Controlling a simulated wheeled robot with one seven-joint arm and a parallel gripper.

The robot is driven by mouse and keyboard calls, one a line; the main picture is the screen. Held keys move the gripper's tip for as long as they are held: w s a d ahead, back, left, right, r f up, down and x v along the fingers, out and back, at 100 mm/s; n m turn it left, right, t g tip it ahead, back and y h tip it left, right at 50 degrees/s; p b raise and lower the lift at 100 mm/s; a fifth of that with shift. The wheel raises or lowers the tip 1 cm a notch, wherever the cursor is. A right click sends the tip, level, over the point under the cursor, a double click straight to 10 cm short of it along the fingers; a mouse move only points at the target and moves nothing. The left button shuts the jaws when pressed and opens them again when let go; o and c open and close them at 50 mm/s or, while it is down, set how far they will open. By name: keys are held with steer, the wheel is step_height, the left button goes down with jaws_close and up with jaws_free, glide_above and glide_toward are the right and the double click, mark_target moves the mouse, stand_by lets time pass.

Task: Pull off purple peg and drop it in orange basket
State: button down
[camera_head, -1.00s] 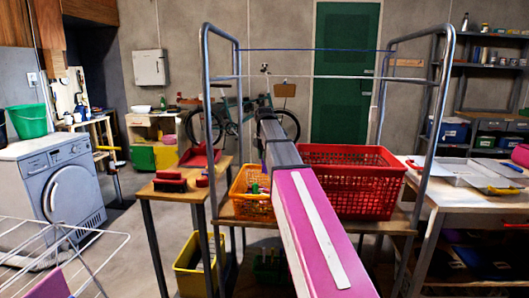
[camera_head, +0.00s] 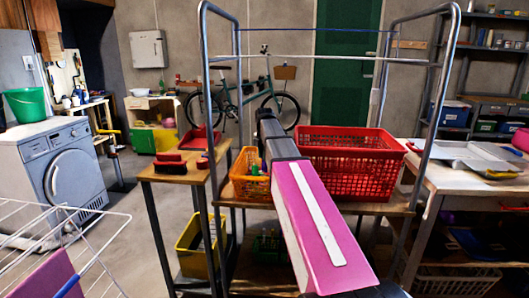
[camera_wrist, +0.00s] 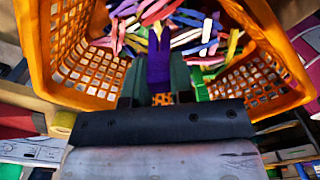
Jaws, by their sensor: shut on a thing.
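In the wrist view my gripper (camera_wrist: 159,82) is shut on the purple peg (camera_wrist: 158,58), which stands between its two dark green fingers. The orange basket (camera_wrist: 275,75) lies around and beyond the fingertips, with its perforated walls on both sides. Many loose pegs of several colours (camera_wrist: 190,30) lie in it. The purple peg appears over the basket's opening; I cannot tell its exact height. In the head view the orange basket (camera_head: 252,188) sits on the rack's shelf, left of my arm. The gripper and the held peg are hidden there behind my arm.
A red basket (camera_head: 350,170) stands right of the orange one. The metal rack's posts (camera_head: 208,110) rise on both sides, with a blue line (camera_head: 310,29) and a white line (camera_head: 310,56) across. A small table with red brushes (camera_head: 172,160) adjoins at left.

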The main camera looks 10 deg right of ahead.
steer(key=shift+f, duration=0.25)
steer(key=c, duration=0.9)
jaws_free()
steer(key=shift+r, duration=0.1)
